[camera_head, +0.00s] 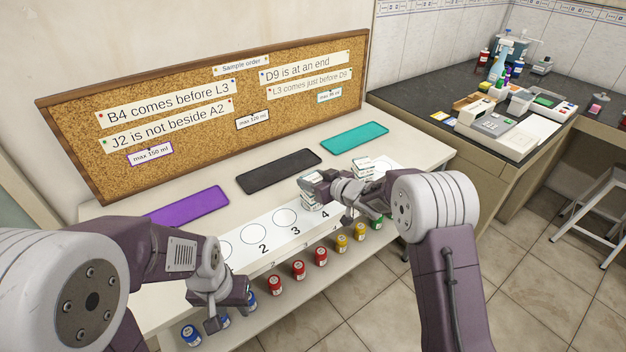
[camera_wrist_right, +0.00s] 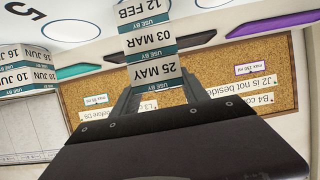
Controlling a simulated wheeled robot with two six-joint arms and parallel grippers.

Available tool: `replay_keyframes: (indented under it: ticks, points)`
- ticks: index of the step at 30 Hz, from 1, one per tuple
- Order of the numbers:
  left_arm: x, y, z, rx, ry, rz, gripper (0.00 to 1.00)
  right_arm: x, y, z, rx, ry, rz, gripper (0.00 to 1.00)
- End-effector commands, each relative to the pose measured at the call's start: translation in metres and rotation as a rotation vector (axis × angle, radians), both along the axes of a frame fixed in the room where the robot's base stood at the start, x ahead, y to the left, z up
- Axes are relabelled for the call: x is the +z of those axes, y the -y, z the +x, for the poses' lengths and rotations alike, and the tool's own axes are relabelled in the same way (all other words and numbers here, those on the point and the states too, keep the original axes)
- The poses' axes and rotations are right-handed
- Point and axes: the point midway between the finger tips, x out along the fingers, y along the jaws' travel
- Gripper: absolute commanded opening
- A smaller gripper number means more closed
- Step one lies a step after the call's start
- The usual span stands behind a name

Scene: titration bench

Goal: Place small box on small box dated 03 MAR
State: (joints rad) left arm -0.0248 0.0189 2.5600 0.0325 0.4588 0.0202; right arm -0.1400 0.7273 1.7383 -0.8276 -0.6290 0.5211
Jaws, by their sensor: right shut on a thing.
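My right gripper (camera_head: 316,182) is at a stack of small white boxes near the spot marked 4. In the right wrist view, which is upside down, its two fingers lie on either side of the small box dated 25 MAY (camera_wrist_right: 155,73) and are shut on it. The small box dated 03 MAR (camera_wrist_right: 151,42) is directly below that box, with the small box dated 12 FEB (camera_wrist_right: 142,12) under it. The held box looks lined up with the 03 MAR box, with no clear gap. My left gripper (camera_head: 230,318) is empty and open near the table's front edge.
Another stack of small boxes (camera_head: 362,168) stands just right of my right gripper. A white numbered strip (camera_head: 274,237) runs along the table, with purple (camera_head: 187,206), black (camera_head: 279,171) and teal (camera_head: 355,138) mats behind. Several capped jars (camera_head: 298,270) stand on a lower shelf.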

Motion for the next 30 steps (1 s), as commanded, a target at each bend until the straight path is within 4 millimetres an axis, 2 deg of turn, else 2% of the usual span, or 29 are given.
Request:
replay_keyframes:
  ticks: [1, 2, 3, 4, 11, 16, 30]
  points:
    - [-0.002, 0.0, 0.0, 0.0, 0.0, 0.0, 0.36, -0.003, 0.0, 0.0, 0.0, 0.0, 0.0, 0.12]
    - [-0.001, 0.0, 0.0, 0.0, 0.0, 0.0, 0.36, -0.002, 0.0, 0.0, 0.0, 0.0, 0.0, 0.61]
    - [-0.001, 0.0, 0.0, 0.0, 0.0, 0.0, 0.36, -0.001, 0.0, 0.0, 0.0, 0.0, 0.0, 0.72]
    - [-0.001, 0.0, 0.0, 0.0, 0.0, 0.0, 0.36, -0.001, 0.0, 0.0, 0.0, 0.0, 0.0, 0.74]
    - [-0.001, 0.0, 0.0, 0.0, 0.0, 0.0, 0.36, -0.001, 0.0, 0.0, 0.0, 0.0, 0.0, 0.74]
    - [0.002, 0.0, 0.0, 0.0, 0.0, 0.0, 0.36, 0.006, 0.004, -0.004, -0.001, -0.001, 0.0, 0.74]
    - [0.012, 0.0, 0.0, 0.0, 0.0, 0.0, 0.36, 0.044, 0.058, -0.078, -0.003, 0.0, 0.0, 0.74]
